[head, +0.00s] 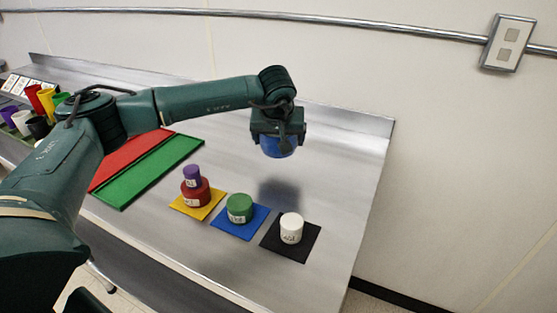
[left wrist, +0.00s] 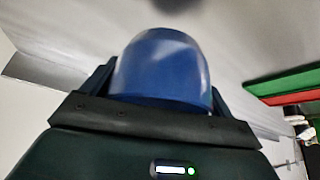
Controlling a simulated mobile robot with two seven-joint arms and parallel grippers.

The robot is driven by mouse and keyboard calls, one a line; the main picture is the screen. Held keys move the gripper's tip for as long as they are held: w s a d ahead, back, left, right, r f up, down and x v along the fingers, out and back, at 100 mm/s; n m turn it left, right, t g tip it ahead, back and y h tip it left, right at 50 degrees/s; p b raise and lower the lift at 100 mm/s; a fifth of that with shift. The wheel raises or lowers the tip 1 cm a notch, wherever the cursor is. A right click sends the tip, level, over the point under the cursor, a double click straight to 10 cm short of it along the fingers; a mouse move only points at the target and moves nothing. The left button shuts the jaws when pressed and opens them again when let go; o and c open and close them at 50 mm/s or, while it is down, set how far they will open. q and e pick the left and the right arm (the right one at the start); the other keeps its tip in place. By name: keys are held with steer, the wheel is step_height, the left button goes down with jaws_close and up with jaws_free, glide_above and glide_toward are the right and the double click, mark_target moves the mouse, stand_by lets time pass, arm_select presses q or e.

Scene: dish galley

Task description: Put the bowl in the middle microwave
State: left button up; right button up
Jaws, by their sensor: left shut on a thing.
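My left gripper (head: 278,137) is shut on a blue rounded thing (head: 279,147) and holds it above the steel counter, over a dark reflection. In the left wrist view the blue thing (left wrist: 165,68) sits between the fingers, with a smooth domed outline. I cannot tell whether it is a bowl. No microwave shows in either view. My right gripper is not in view.
On the steel counter (head: 325,160), a purple cylinder (head: 192,175) stands on a red cylinder (head: 196,193) on a yellow mat (head: 178,205). A green cylinder (head: 240,208) stands on a blue mat (head: 236,231). A white cylinder (head: 291,228) stands on a black mat (head: 302,250). Green (head: 122,196) and red (head: 110,170) trays lie left.

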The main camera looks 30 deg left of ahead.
mark_target(279, 168)
arm_select(q)
steer(key=shift+f, duration=2.65)
steer(key=shift+f, duration=0.2)
steer(key=o, duration=1.1)
